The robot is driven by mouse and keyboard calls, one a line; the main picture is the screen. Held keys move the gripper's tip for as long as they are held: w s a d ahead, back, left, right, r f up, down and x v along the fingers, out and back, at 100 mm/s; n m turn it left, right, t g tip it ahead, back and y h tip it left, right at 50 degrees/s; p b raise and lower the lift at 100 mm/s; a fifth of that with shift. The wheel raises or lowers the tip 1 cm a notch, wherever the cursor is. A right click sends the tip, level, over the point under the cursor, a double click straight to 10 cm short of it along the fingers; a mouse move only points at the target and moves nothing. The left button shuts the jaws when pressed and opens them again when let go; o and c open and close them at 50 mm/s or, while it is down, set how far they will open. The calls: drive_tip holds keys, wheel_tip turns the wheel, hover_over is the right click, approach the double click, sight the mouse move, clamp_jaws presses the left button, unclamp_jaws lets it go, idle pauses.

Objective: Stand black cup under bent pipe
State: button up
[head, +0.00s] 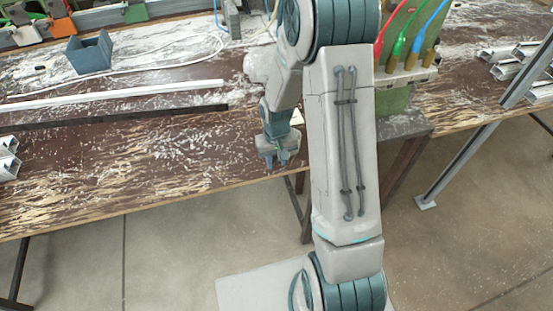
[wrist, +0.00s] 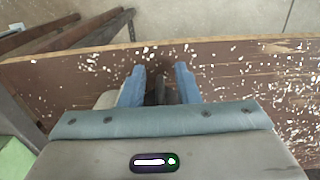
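My gripper (head: 277,160) points down over the front edge of the workbench, left of my upright arm link. In the wrist view its two blue fingers (wrist: 158,84) stand apart. A small dark shape (wrist: 159,90) shows between them; I cannot tell whether it is a thing, a shadow or part of the gripper. I cannot make out a black cup in either view. I cannot make out a clearly bent pipe either; my arm hides part of the bench.
The worn brown workbench (head: 170,150) has an open blue-grey box (head: 90,55), a white bar (head: 110,93) and a dark bar (head: 120,117). Red, green and blue lines (head: 400,45) rise from a fixture behind my arm. Metal profiles (head: 515,60) lie at right.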

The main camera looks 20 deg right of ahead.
drive_tip(key=shift+r, duration=0.1)
wheel_tip(320, 180, up, 11)
drive_tip(key=shift+r+b, duration=0.15)
drive_tip(key=shift+b, duration=0.15)
drive_tip(key=s+r+t, duration=0.1)
drive_tip(key=s+r, duration=0.5)
drive_tip(key=s, duration=0.3)
drive_tip(key=s+a+r+t, duration=0.1)
drive_tip(key=s+r+t, duration=0.1)
drive_tip(key=s+r, duration=0.5)
drive_tip(key=shift+s, duration=1.05)
drive_tip(key=shift+o, duration=0.8)
drive_tip(key=shift+a, duration=0.15)
